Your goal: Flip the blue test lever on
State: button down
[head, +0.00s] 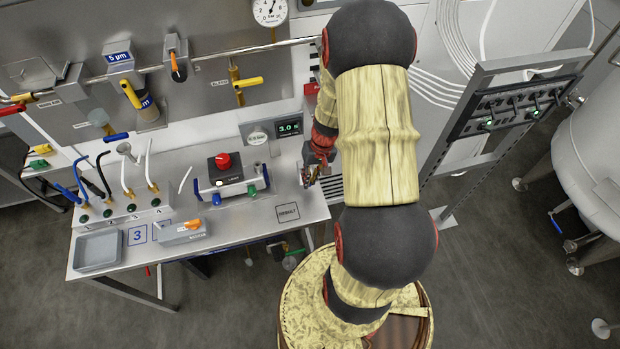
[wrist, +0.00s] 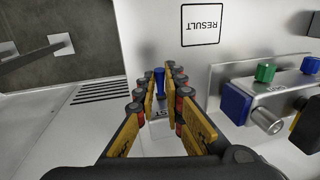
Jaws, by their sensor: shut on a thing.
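The blue test lever (wrist: 159,82) stands up between the fingertips of my gripper (wrist: 158,92) in the wrist view. A partly hidden label ending in "ST" lies on the steel just below it. My gripper is shut on the lever, with a pad on each side of it. In the head view my gripper (head: 312,172) is over the right end of the steel bench, beside my arm. The lever is not clear there, as the gripper covers that spot.
A device with a red knob (head: 223,161) stands left of my gripper; its side (wrist: 245,100) is close in the wrist view. A RESULT square (head: 288,212) marks clear bench top. Tubes and small valves (head: 110,205) stand at the left. A control panel (head: 515,105) stands right of my arm.

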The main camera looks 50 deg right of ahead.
jog(key=shift+r, duration=0.1)
jog(key=shift+w+r+g+y+p, duration=0.15)
jog(key=shift+g+y+p, duration=0.15)
jog(key=shift+p, duration=1)
jog(key=shift+d+g, duration=0.1)
jog(key=shift+g, duration=0.2)
jog(key=c, duration=1.9)
grip_release()
jog(key=v, duration=1.2)
jog(key=shift+d, duration=0.1)
